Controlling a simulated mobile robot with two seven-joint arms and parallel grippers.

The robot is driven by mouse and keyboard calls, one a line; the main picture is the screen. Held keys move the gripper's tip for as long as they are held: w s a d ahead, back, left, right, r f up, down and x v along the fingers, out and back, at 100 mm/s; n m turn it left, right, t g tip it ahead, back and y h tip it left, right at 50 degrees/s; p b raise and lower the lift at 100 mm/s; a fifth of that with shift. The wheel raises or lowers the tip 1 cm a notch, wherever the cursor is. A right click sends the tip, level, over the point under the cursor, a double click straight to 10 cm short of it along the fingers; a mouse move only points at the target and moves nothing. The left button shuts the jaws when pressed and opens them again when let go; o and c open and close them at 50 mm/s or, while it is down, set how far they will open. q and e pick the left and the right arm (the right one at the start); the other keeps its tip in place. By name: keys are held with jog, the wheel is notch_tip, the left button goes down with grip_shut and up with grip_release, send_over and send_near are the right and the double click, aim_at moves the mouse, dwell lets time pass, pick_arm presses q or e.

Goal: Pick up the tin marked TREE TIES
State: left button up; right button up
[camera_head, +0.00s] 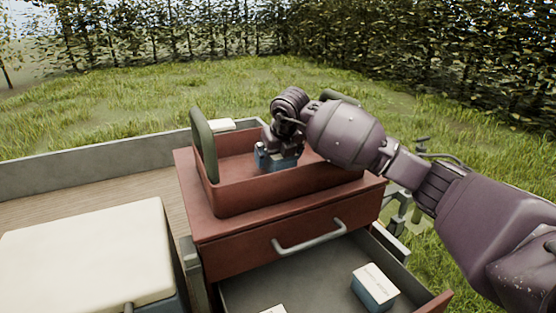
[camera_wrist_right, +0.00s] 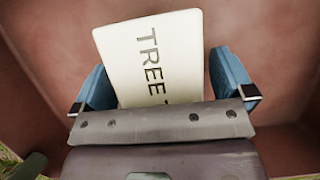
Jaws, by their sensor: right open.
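The tin marked TREE (camera_wrist_right: 150,58) shows its cream lid in the right wrist view; the rest of its lettering is hidden behind the gripper's plate. My right gripper (camera_wrist_right: 163,88) is open, with one blue finger on each side of the lid. Whether the fingers touch the tin is not clear. In the head view my right gripper (camera_head: 276,160) reaches down into the red tray (camera_head: 255,197), and the tin is largely hidden by it. My left gripper is not in view.
The tray stands on a red drawer cabinet (camera_head: 300,222). Its open drawer (camera_head: 320,275) holds a blue tin with a white lid (camera_head: 374,286) and another pale-topped item (camera_head: 273,310). A green handle (camera_head: 205,145) rises at the tray's left end. A cream-lidded box (camera_head: 90,250) stands left.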

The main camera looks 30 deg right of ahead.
dwell(0.3)
jog(key=c, duration=1.1)
